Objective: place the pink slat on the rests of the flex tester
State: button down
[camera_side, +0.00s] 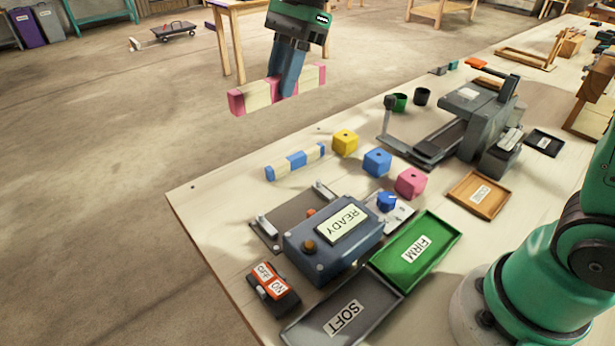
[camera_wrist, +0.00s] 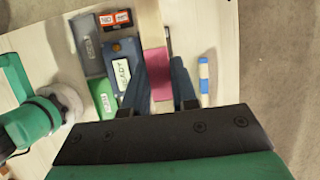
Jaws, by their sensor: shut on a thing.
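The pink slat (camera_side: 258,96) is banded pink and pale wood. In the wrist view the slat (camera_wrist: 161,84) runs between the two fingers (camera_wrist: 163,80). The flex tester (camera_side: 333,238) is a blue-grey box with a display reading READY, and also shows in the wrist view (camera_wrist: 122,48). Its two metal rests, one left (camera_side: 266,227) and one right (camera_side: 319,189), stand on a plate behind the box, with nothing lying across them.
A blue-banded slat (camera_side: 295,162) lies behind the tester. Yellow (camera_side: 345,142), blue (camera_side: 377,162) and pink (camera_side: 411,183) cubes stand to its right. The FIRM tray (camera_side: 440,240), SOFT tray (camera_side: 322,322) and OFF/ON switch box (camera_side: 273,290) are in front. A grey machine (camera_side: 470,120) stands at right.

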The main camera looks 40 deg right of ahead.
jog(key=s, duration=0.2)
send_near(294, 214)
jog(key=x, duration=0.5)
jog(key=shift+a+f, duration=0.1)
jog(key=shift+a, duration=0.2)
jog(key=shift+f, duration=0.1)
jog(key=shift+f, duration=0.55)
jog(key=c, duration=1)
grip_release()
jog(key=shift+r, duration=0.1)
